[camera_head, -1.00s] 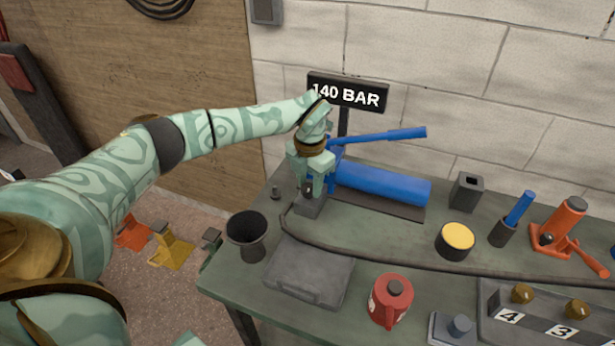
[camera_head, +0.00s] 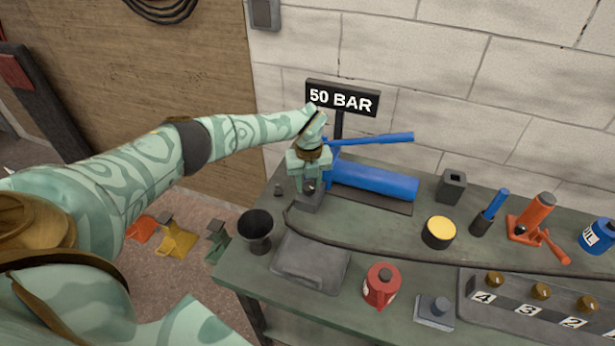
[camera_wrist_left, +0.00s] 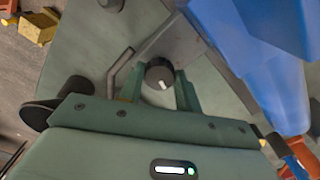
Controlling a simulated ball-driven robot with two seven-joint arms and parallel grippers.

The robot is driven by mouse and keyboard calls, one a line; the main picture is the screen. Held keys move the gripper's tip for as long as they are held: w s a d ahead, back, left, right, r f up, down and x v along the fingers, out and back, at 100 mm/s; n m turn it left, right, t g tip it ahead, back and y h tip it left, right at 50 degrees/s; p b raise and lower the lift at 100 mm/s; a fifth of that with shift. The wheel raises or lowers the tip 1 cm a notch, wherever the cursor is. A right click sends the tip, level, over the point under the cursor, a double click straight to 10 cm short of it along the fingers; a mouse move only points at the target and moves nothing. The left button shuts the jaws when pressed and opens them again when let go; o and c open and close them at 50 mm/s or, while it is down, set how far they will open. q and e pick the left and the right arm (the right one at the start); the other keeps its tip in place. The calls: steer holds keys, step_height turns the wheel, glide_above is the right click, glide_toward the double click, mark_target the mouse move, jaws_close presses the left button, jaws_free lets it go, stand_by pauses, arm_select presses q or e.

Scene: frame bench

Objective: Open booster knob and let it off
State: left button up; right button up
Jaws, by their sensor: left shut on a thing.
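The booster knob (camera_wrist_left: 160,75) is a round black knob with a white mark, seen in the left wrist view between my finger tips. My left gripper (camera_head: 309,188) is shut on it, reaching down from above; it also shows in the left wrist view (camera_wrist_left: 159,88). In the head view the fingers partly cover the knob. The blue booster pump (camera_head: 372,180) with its long blue lever (camera_head: 375,138) lies just right of the gripper. The sign (camera_head: 342,98) behind it reads 50 BAR. My right gripper is not seen.
A black cup (camera_head: 257,228), a grey case (camera_head: 308,264) and a red can (camera_head: 381,287) stand towards the front of the bench. A dark hose (camera_head: 400,243) runs across it. A yellow-topped tin (camera_head: 438,232) and an orange jack (camera_head: 535,220) stand to the right.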

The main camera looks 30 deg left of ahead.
mark_target(308, 185)
arm_select(q)
steer(key=shift+r+n+p, duration=0.1)
steer(key=shift+n+p, duration=0.55)
steer(key=shift+n, duration=0.55)
steer(key=o, duration=1)
steer(key=shift+c, duration=0.2)
step_height(308, 185, up, 16)
steer(key=p, duration=0.3)
steer(key=shift+p, duration=0.35)
